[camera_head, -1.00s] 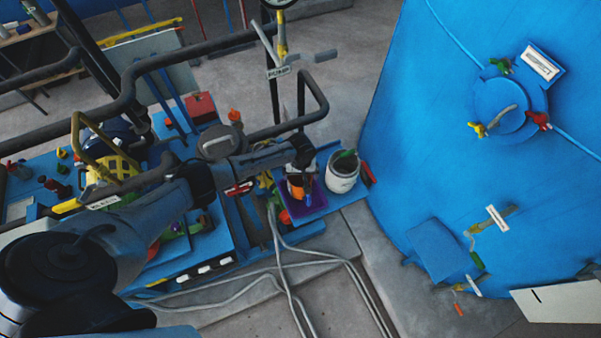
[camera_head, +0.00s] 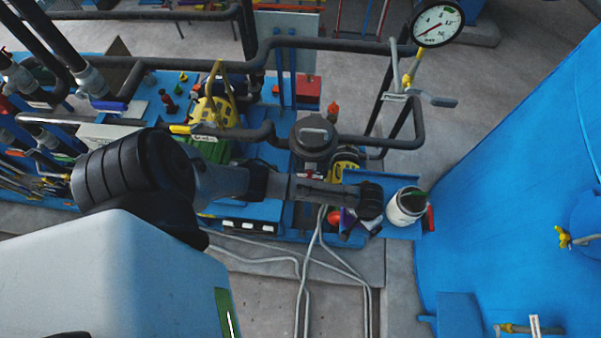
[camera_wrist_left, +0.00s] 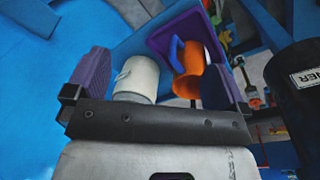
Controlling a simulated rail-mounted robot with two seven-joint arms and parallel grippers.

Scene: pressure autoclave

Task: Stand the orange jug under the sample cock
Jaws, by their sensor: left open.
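In the left wrist view an orange jug (camera_wrist_left: 194,72) with a blue handle shows over a purple tray (camera_wrist_left: 158,42). My left gripper (camera_wrist_left: 155,68) is open. The jug lies between its purple fingers in the picture, nearer the right one; I cannot tell how far beyond them it is. In the head view my left arm reaches over this spot and hides most of the jug. A brass cock (camera_head: 516,329) with a white tag is on the blue tank at the lower right. The tag is too small to read. My right gripper is out of view.
A white container (camera_wrist_left: 137,78) lies beside the jug between the fingers, and a black labelled vessel (camera_wrist_left: 298,78) is at the right. In the head view a white bucket (camera_head: 403,210) stands near the gripper. A dark pipe rail (camera_head: 330,42) and a gauge (camera_head: 437,22) rise behind.

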